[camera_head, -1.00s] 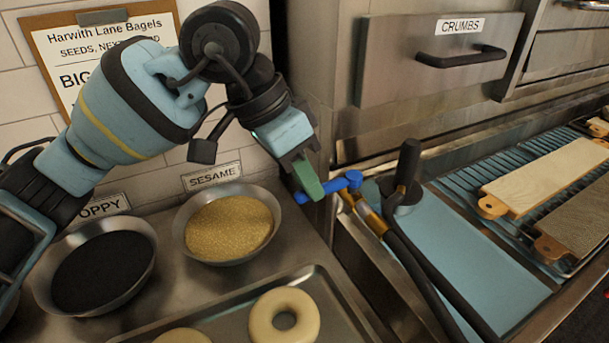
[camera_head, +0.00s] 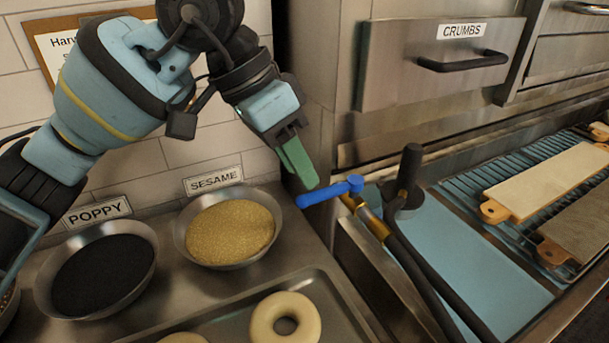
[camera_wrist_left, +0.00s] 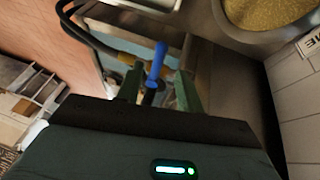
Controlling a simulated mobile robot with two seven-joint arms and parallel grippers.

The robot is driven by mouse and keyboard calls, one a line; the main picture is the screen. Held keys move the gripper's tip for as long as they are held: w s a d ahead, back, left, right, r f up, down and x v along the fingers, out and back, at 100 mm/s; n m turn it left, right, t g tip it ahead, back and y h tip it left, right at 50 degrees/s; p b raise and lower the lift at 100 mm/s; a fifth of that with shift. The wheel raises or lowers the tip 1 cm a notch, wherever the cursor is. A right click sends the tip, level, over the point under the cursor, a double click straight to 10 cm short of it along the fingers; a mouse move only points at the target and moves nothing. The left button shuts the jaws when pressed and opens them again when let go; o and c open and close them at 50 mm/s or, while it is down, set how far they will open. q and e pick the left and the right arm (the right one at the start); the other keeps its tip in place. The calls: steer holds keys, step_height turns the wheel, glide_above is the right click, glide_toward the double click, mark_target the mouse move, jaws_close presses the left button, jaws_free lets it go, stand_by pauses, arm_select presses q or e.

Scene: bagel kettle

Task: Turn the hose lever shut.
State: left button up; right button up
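The blue hose lever (camera_head: 328,192) sits on a brass fitting (camera_head: 372,222) at the end of a black hose, at the edge of the blue-lined basin. Its free end points left in the head view. My left gripper (camera_head: 300,163) is just above and behind the lever's free end, with its green fingers pointing down. In the left wrist view the lever (camera_wrist_left: 156,63) lies in line with the gap between the two fingers, with space on both sides. The gripper is open and holds nothing. My right gripper is not in view.
A sesame bowl (camera_head: 230,232) and a poppy bowl (camera_head: 100,275) stand left. A tray (camera_head: 345,320) with bagels is in front. An upright black handle (camera_head: 408,170) rises right of the lever. A steel oven front with a crumbs drawer (camera_head: 440,60) stands behind.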

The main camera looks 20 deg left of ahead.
arm_select(q)
steer(key=shift+v, duration=2.1)
